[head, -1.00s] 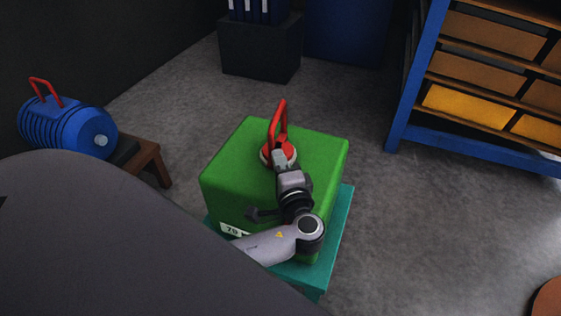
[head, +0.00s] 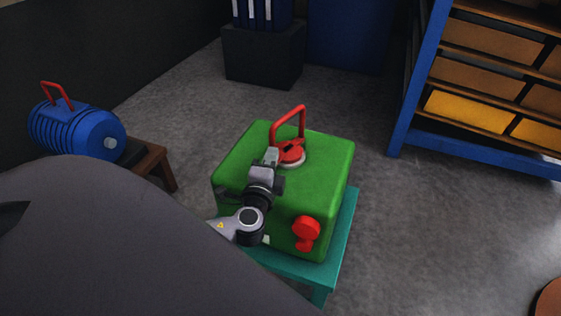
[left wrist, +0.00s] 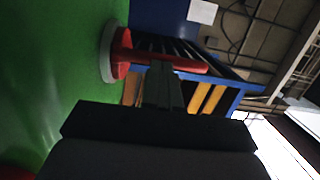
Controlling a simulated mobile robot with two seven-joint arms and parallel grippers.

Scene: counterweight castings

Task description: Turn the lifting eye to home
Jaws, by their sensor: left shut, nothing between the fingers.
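The red lifting eye (head: 301,121) stands upright on a red hub with a pale round base (head: 292,160), on top of the green casting (head: 325,160). Its loop shows fairly broad in the head view. My left gripper (head: 271,156) is shut and empty, just left of the hub; I cannot tell whether it touches. In the left wrist view, the fingertips (left wrist: 162,72) overlap the red eye (left wrist: 188,65), which stands out from the green face (left wrist: 60,70). Part of the hub is hidden by the gripper. My right gripper is not in view.
A red knob-like fitting (head: 306,232) is on the casting's front. The casting sits on a teal stand (head: 342,225). A blue ribbed motor-like body (head: 75,130) lies on a wooden bench at left. A blue shelf rack (head: 415,85) stands at right. Grey floor is clear between.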

